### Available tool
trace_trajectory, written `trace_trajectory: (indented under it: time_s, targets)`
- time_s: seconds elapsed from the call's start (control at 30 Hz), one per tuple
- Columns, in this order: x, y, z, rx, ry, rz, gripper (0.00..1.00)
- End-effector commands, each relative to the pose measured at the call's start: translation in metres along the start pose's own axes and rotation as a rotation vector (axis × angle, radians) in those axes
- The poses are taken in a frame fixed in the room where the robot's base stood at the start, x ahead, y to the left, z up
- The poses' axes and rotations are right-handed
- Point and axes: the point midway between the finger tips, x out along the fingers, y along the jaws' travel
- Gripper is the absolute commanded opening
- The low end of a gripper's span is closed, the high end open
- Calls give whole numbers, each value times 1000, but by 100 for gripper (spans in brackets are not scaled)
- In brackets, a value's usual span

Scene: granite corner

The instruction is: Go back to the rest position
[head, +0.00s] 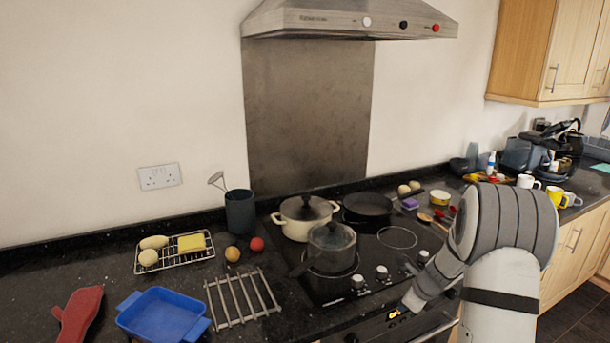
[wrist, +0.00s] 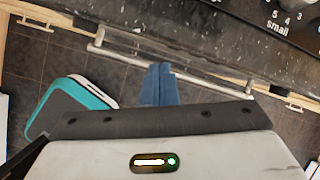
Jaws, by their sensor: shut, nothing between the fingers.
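In the wrist view my gripper (wrist: 158,72) shows as two blue fingers pressed together with nothing between them. The fingertips overlap the line of a metal oven door handle (wrist: 120,50); I cannot tell whether they touch it. In the head view my arm reaches in from the lower right, in front of the hob's right side, and my fingers cannot be made out there.
The black hob (head: 397,237) bears a cream pot (head: 296,222), a dark saucepan (head: 331,246) and a frying pan (head: 367,205). A blue dish (head: 160,313) and a metal trivet (head: 243,299) lie left. A teal-edged object (wrist: 75,103) is on the dark tiled floor (wrist: 60,65).

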Motion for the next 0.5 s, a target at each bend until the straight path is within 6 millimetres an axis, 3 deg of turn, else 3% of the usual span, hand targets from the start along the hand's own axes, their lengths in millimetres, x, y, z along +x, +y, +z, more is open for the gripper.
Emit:
trace_trajectory:
  time_s: [0.03, 0.2, 0.33, 0.5]
  targets:
    - [-23, 13, 17, -123, -5, 3, 0]
    - [-84, 67, 49, -557, 0, 37, 0]
    - [-127, 110, 61, -882, 11, 60, 0]
    - [-177, 167, 61, -1299, 36, 93, 0]
